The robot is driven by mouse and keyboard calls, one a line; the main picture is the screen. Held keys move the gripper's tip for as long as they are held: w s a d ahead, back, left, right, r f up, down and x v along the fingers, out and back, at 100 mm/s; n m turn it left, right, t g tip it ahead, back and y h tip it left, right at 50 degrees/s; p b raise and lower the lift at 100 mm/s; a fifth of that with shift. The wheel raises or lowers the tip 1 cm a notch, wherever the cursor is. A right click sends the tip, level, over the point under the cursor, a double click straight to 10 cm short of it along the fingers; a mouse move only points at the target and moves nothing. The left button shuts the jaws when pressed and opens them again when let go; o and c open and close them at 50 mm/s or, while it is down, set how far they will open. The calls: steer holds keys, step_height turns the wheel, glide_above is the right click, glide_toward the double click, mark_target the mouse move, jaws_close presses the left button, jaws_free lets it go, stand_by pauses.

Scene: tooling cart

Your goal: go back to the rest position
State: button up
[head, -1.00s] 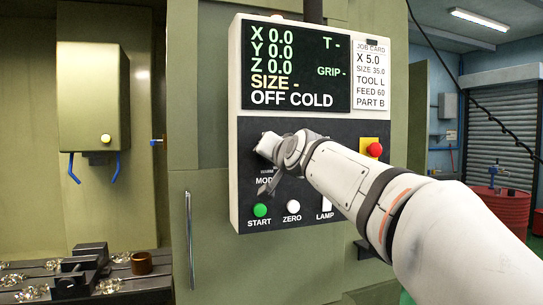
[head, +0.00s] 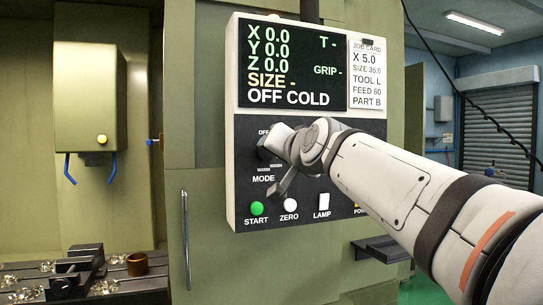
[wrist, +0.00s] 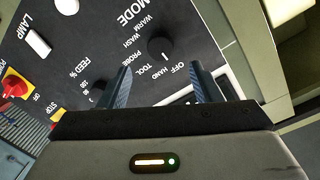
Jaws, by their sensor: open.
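My gripper (head: 280,182) is in front of the control panel (head: 242,195), near the MODE knob, with my arm reaching in from the lower right. In the wrist view my gripper (wrist: 163,85) is open, its two blue-grey fingers apart with nothing between them. The black MODE knob (wrist: 161,48) shows beyond the gap between the fingers, apart from them. In the head view my gripper partly hides the knob.
The panel has a green START button (head: 257,208), a white ZERO button (head: 290,205) and a LAMP switch (head: 322,202). A small shelf (head: 382,248) juts out below my arm. A vise (head: 75,275) stands at the lower left.

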steer(key=shift+s, duration=0.1)
steer(key=s+d+f+n+g+h+p, duration=0.1)
steer(key=s+d+f+g, duration=0.25)
steer(key=f, duration=0.65)
steer(key=s+d+f+n+g+h+p, duration=0.1)
steer(key=s+d+f+g+p, duration=0.3)
steer(key=f, duration=0.6)
steer(key=s+f+g+h+b, duration=0.1)
steer(key=s+f+g+h, duration=0.1)
steer(key=s+f, duration=0.55)
steer(key=s+d+f+n+g+h+p, duration=0.1)
steer(key=s+d+f+g, duration=0.2)
steer(key=s+f, duration=0.7)
step_height(320, 180, down, 3)
steer(key=shift+s+d+r+g, duration=0.1)
steer(key=shift+s+d+g, duration=0.3)
steer(key=shift+g, duration=0.25)
